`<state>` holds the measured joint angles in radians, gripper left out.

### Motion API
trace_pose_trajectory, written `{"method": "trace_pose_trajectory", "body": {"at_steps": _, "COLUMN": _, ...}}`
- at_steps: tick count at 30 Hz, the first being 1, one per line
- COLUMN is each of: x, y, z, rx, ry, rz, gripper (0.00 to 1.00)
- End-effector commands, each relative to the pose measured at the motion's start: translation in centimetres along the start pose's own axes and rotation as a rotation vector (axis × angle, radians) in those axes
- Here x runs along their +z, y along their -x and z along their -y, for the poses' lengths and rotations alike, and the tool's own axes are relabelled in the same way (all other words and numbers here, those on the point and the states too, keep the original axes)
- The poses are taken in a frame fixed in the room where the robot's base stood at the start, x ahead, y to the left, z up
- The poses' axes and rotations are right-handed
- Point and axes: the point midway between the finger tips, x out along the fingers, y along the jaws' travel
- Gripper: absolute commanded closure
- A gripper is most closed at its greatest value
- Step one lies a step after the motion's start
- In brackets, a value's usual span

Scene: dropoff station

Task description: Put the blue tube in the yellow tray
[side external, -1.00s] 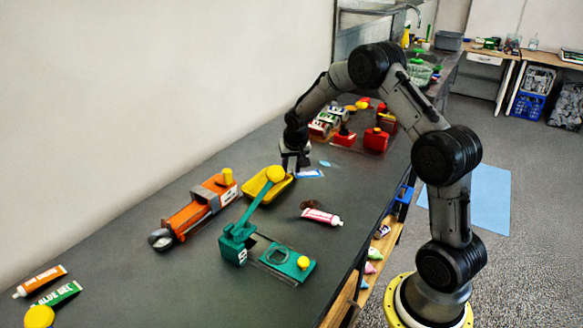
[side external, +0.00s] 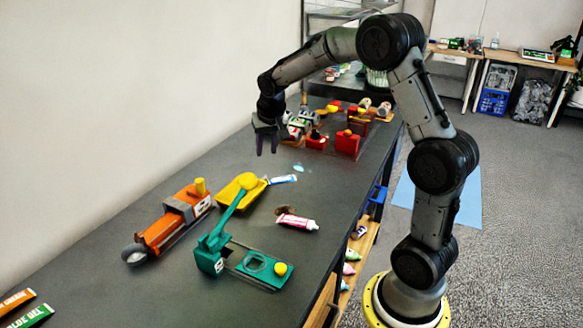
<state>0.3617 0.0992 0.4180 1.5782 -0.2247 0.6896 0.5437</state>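The blue tube (side external: 283,179), white with blue, lies on the dark bench just right of the yellow tray (side external: 228,197). Its left end is very close to the tray's right end; I cannot tell if they touch. The tray stands behind the green device, whose yellow knob (side external: 247,181) overlaps it in this view and hides part of it. My gripper (side external: 267,153) points down with its two fingers apart and nothing between them. It is raised above the bench, up the picture from the tray and the tube.
The green lever device (side external: 208,257) stands in front of the tray. An orange machine (side external: 170,228) is to its left. A white and red tube (side external: 297,222) lies to the right, near a brown patch. Red devices (side external: 347,145) stand behind. Other tubes (side external: 27,315) lie front left.

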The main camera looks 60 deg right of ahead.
Motion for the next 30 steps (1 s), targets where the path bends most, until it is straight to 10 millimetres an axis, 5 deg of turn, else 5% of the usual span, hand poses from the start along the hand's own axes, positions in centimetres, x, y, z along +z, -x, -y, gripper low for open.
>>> {"method": "trace_pose_trajectory", "body": {"at_steps": 5, "x": 5.2, "y": 8.0, "z": 1.2, "rx": -0.069, "ry": 0.147, "rz": -0.025, "gripper": 0.64}}
{"method": "trace_pose_trajectory", "body": {"at_steps": 12, "x": 17.1, "y": 16.9, "z": -0.3, "rx": -0.196, "ry": 0.425, "rz": -0.059, "gripper": 0.64}}
{"method": "trace_pose_trajectory", "body": {"at_steps": 18, "x": 25.1, "y": 19.0, "z": -2.9, "rx": -0.283, "ry": 0.608, "rz": -0.083, "gripper": 0.64}}
{"method": "trace_pose_trajectory", "body": {"at_steps": 21, "x": 27.3, "y": 19.1, "z": -3.8, "rx": -0.307, "ry": 0.660, "rz": -0.089, "gripper": 0.64}}
{"method": "trace_pose_trajectory", "body": {"at_steps": 24, "x": 28.3, "y": 19.0, "z": -4.2, "rx": -0.318, "ry": 0.684, "rz": -0.091, "gripper": 0.50}}
{"method": "trace_pose_trajectory", "body": {"at_steps": 30, "x": 28.5, "y": 19.0, "z": -4.2, "rx": -0.319, "ry": 0.689, "rz": -0.090, "gripper": 0.50}}
